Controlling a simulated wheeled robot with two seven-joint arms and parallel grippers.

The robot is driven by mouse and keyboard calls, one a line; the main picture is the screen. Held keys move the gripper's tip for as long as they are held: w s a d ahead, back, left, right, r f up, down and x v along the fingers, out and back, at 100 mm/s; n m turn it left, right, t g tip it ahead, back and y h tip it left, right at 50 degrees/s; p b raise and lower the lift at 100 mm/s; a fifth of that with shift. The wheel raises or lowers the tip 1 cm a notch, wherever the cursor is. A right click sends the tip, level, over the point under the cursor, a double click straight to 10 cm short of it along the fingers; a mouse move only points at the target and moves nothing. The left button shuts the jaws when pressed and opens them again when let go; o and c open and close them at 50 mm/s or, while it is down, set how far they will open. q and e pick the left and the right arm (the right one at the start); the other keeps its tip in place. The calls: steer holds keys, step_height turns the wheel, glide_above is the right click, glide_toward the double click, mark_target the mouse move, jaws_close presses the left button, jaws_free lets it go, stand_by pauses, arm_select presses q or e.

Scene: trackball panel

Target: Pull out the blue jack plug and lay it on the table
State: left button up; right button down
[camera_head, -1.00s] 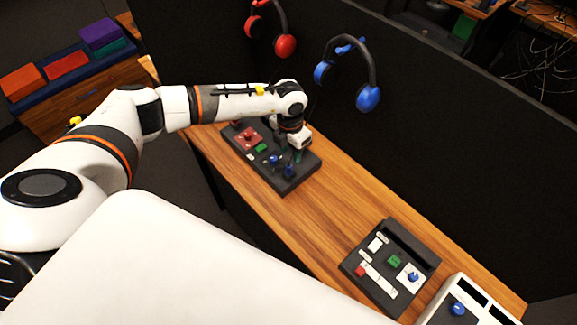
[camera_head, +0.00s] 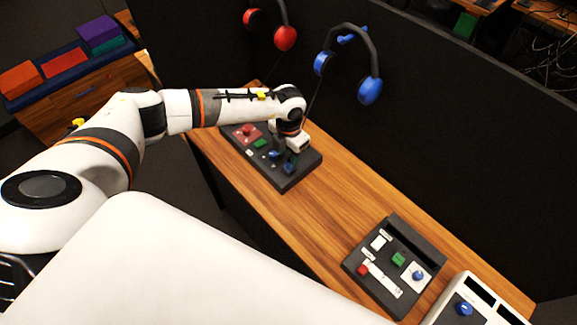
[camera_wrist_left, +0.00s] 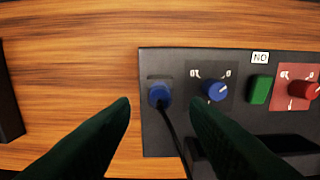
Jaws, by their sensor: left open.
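The blue jack plug (camera_wrist_left: 159,95) sits in the dark panel (camera_wrist_left: 160,140) near its left end in the left wrist view. A black cable runs from it toward the bottom of that view. In the head view the plug (camera_head: 289,168) shows at the near right end of the far panel (camera_head: 287,187). My left gripper (camera_wrist_left: 160,102) is open, its two dark fingers on either side of the plug, with gaps between. It also shows over the panel in the head view (camera_head: 291,158). My right gripper is not in view.
Blue knob (camera_wrist_left: 217,90), green button (camera_wrist_left: 260,89) and red knob (camera_wrist_left: 311,91) stand beside the plug. Bare wooden table (camera_head: 330,195) lies between this panel and another panel (camera_head: 380,300). Red headphones (camera_head: 285,38) and blue headphones (camera_head: 371,90) hang on the black partition (camera_head: 450,150).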

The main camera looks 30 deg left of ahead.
mark_target(289, 159)
arm_select(q)
step_height(289, 159, down, 4)
steer(key=b, duration=0.3)
steer(key=shift+f, duration=0.2)
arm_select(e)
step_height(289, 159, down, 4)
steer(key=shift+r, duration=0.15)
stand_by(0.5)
arm_select(q)
steer(key=shift+c, duration=0.5)
jaws_close()
steer(key=shift+r, duration=0.15)
